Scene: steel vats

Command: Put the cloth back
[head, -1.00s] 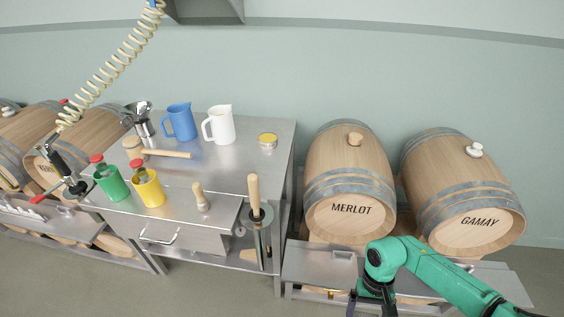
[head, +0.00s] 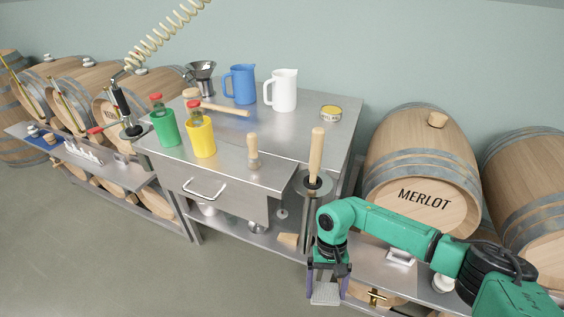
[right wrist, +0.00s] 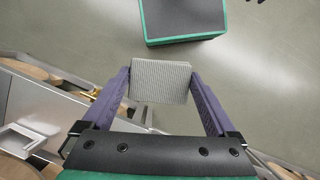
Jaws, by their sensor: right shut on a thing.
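The cloth (right wrist: 160,82) is a small grey ribbed piece held between the two purple fingers of my right gripper (right wrist: 161,90) in the right wrist view. In the head view the cloth (head: 325,294) hangs below my right gripper (head: 326,284), in front of the barrel rack. My right gripper is shut on it, and the cloth is clear of the steel table and the rack shelf. My left gripper is not in view.
Open floor (head: 90,240) lies front left.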

